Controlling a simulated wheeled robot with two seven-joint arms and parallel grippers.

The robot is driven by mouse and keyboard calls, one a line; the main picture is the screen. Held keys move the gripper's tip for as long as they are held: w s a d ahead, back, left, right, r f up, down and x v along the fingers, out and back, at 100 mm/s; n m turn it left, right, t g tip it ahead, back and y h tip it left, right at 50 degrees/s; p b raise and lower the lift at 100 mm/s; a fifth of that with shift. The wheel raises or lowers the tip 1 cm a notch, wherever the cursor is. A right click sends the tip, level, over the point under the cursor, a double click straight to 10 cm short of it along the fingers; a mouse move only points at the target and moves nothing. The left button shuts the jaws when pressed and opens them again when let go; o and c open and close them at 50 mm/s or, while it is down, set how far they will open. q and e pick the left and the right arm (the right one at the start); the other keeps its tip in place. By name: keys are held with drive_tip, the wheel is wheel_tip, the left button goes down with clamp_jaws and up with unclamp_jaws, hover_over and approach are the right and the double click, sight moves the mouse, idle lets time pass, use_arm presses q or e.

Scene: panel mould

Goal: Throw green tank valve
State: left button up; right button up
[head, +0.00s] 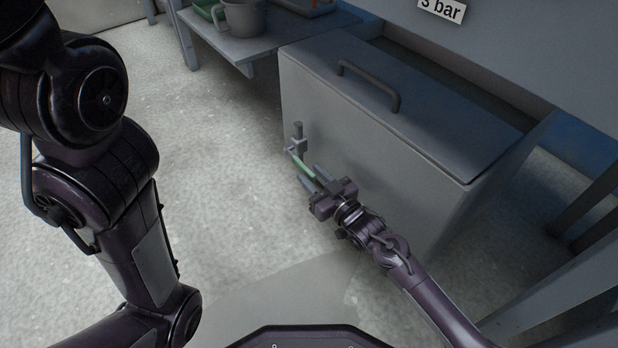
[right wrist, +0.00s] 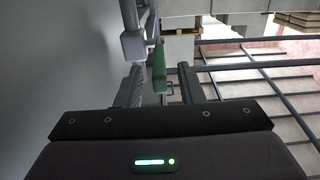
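The green valve handle (head: 303,166) is a short green lever on a grey valve fitting (head: 297,141) at the left side of the grey tank (head: 385,130). In the right wrist view the handle (right wrist: 159,68) hangs below the grey pipe fitting (right wrist: 134,42). My right gripper (head: 311,178) is at the handle's near end. Its two fingers are spread, with the handle seen between them and a gap on each side. I cannot tell whether either finger touches it. My left arm shows at the left of the head view, but its gripper is out of view.
The tank has a lid with a dark bar handle (head: 369,86). A low grey bench (head: 247,50) with a grey mug (head: 241,18) stands beyond it at the upper left. A "3 bar" sign (head: 441,10) is at the top. The floor left of the tank is clear.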

drive_tip(key=shift+x, duration=0.9)
clamp_jaws()
